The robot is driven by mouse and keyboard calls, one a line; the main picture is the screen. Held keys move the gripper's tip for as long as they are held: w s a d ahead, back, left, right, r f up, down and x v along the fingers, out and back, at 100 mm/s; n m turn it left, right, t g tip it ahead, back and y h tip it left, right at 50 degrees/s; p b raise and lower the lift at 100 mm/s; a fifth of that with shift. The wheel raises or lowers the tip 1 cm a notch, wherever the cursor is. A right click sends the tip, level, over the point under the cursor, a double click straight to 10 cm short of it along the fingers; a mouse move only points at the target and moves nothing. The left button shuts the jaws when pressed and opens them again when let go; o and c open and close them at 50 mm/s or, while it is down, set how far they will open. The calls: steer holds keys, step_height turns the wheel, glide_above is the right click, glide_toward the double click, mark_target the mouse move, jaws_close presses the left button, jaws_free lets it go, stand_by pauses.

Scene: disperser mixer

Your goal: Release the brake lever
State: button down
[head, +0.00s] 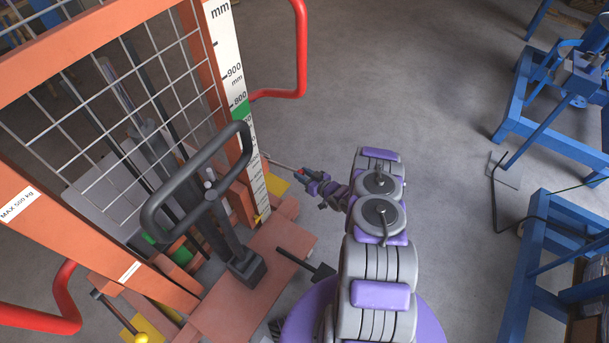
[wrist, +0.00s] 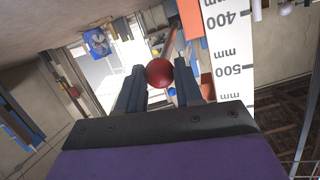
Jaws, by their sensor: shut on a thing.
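The brake lever (head: 282,164) is a thin rod sticking out from the right side of the orange lift frame. Its red ball knob (wrist: 160,72) shows between the two dark fingers in the wrist view. My gripper (head: 303,174) is at the outer end of the rod, beside the scale post, with my purple and grey arm reaching up from below. The fingers (wrist: 160,88) are closed on the knob, one on each side. The lever's inner end, where it meets the frame, is partly hidden behind the post.
The orange lift (head: 105,44) with wire mesh and a black loop handle (head: 152,210) stands at the left. A white millimetre scale (head: 226,60) runs up its post. A red bar (head: 301,50) juts out behind. Blue steel frames (head: 522,110) stand at the right. The grey floor between is clear.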

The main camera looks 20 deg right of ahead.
mark_target(290, 168)
steer(key=w+a+r+g+h+p, duration=0.1)
steer(key=w+a+r+g+p, duration=0.1)
steer(key=r, duration=0.4)
steer(key=w+a+r+g+h+p, duration=0.2)
steer(key=w+r+g+p, duration=0.1)
steer(key=w+r+p, duration=0.2)
steer(key=shift+w+a+r+n+g+p, duration=0.3)
steer(key=shift+r+n+p, duration=0.1)
steer(key=shift+r, duration=0.3)
steer(key=c, duration=1.1)
jaws_free()
steer(key=o, duration=0.3)
steer(key=shift+f, duration=0.1)
steer(key=shift+o, duration=0.2)
steer(key=shift+s, duration=0.1)
steer(key=p+v, duration=0.1)
steer(key=v, duration=1.6)
